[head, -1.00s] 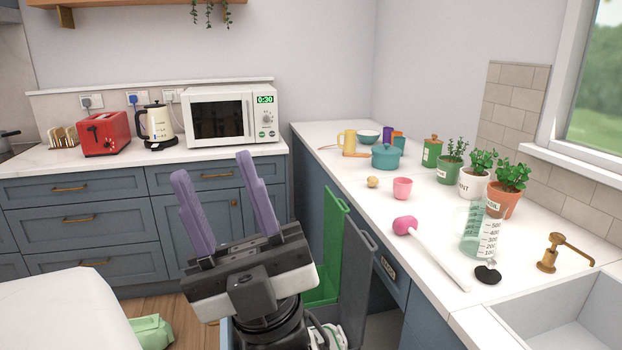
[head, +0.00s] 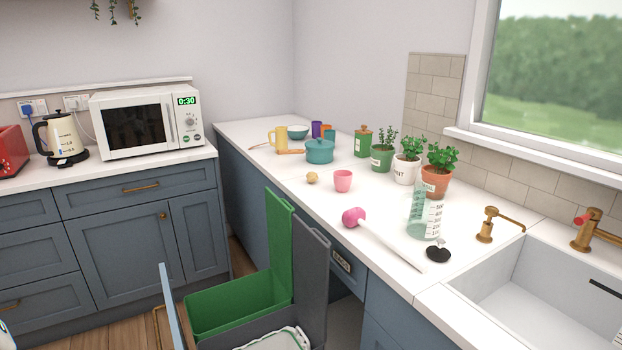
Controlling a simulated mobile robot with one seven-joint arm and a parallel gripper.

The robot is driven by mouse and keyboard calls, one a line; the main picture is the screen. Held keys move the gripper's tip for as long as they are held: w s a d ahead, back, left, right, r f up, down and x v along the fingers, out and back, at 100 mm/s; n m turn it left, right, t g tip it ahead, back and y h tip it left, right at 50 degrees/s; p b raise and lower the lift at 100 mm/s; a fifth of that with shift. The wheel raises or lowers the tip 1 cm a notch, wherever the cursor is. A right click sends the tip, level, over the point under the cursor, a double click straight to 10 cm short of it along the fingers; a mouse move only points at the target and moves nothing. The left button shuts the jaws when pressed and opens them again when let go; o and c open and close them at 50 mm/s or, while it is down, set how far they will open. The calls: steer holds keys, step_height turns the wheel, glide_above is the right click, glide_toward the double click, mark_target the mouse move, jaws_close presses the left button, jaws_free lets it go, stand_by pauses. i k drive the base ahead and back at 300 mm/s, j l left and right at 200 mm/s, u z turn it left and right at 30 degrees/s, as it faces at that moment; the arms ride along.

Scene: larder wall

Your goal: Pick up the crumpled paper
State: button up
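A small, rounded, beige-yellow lump (head: 312,177) lies on the white counter (head: 290,215), left of a pink cup (head: 343,181) and in front of a teal pot (head: 319,151). It is the thing most like crumpled paper here, but it is too small to be sure of its material. My gripper is out of the head view at this moment, so I cannot see its fingers or whether it holds anything.
A pulled-out bin unit with a green bin (head: 236,305) and raised lids stands below the counter. A pink-headed tool (head: 353,217), a measuring jug (head: 426,215), potted herbs (head: 407,160) and a sink (head: 545,290) are to the right. A microwave (head: 147,122) stands at the left.

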mark_target(312, 176)
steer(key=i+j+u, duration=0.1)
steer(key=i+u, duration=0.15)
steer(key=i, duration=0.95)
